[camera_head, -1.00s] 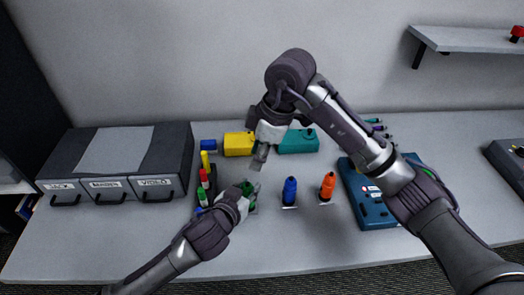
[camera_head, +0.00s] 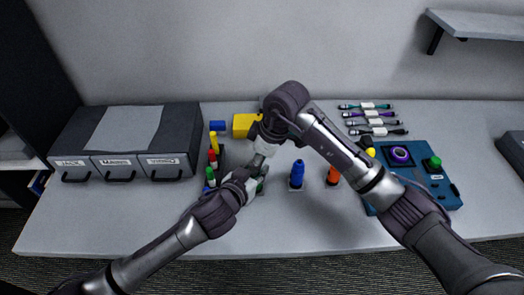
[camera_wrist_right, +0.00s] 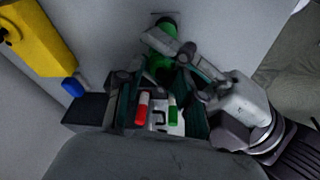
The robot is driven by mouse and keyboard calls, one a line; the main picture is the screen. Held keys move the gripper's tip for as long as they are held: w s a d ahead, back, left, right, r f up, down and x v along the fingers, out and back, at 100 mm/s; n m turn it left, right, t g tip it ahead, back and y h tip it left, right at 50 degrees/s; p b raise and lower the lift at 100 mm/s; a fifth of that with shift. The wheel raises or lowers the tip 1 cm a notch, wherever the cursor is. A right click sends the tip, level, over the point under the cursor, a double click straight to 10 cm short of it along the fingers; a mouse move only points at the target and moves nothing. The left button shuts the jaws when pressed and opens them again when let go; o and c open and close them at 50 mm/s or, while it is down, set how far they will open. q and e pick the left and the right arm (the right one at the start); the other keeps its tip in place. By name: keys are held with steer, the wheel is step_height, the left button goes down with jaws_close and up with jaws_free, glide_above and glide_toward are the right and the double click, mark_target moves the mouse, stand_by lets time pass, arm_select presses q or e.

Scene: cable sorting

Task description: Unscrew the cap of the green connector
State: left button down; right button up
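The green connector (camera_head: 260,188) stands on the table, mostly hidden behind my left gripper (camera_head: 256,176) in the head view. In the right wrist view the green connector (camera_wrist_right: 163,32) shows at the top centre, with the left gripper's fingers (camera_wrist_right: 176,52) across it from the right, seemingly closed around its body. My right gripper (camera_head: 263,156) points down just above it and very close to the left gripper. In the right wrist view its dark fingers (camera_wrist_right: 158,92) look spread, with no cap clearly between them. The cap cannot be told apart from the body.
A blue connector (camera_head: 297,175) and an orange connector (camera_head: 333,176) stand to the right. A rack with red (camera_head: 212,158), yellow and green pieces is close on the left. A yellow block (camera_head: 246,124) lies behind. A blue device box (camera_head: 414,166) is at right, labelled drawers (camera_head: 128,166) at left.

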arm_select(q)
steer(key=shift+f, duration=0.25)
arm_select(e)
steer(key=shift+a+f, duration=0.15)
steer(key=shift+f, duration=0.3)
steer(key=shift+c, duration=0.3)
arm_select(q)
steer(key=shift+s, duration=0.1)
arm_select(e)
jaws_close()
steer(key=shift+o, duration=1.3)
jaws_free()
steer(key=shift+r, duration=0.1)
